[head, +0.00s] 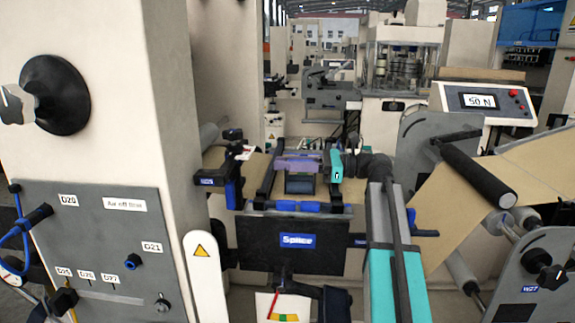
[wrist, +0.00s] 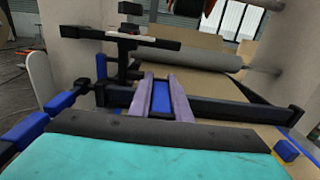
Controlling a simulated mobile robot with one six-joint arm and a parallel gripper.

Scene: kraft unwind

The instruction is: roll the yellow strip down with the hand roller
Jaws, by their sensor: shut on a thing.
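My gripper (head: 286,162) reaches in from the right over the splice table, its purple fingers pointing left. In the wrist view my gripper (wrist: 159,80) has its two purple fingers on either side of a blue piece (wrist: 161,98), which looks like part of the hand roller. In the head view a dark and blue body, apparently the hand roller (head: 299,185), shows just below the fingers between the black rails. Whether it touches the surface below cannot be told. I cannot make out the yellow strip in either view; the fingers and roller cover part of the table.
Black rails with blue ends frame the table; a crossbar (wrist: 230,110) shows in the wrist view. A black panel with a blue "Splice" label (head: 297,241) hangs in front. Brown kraft web (head: 470,205) runs at right, by a black roller (head: 474,172). A grey cabinet panel stands left.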

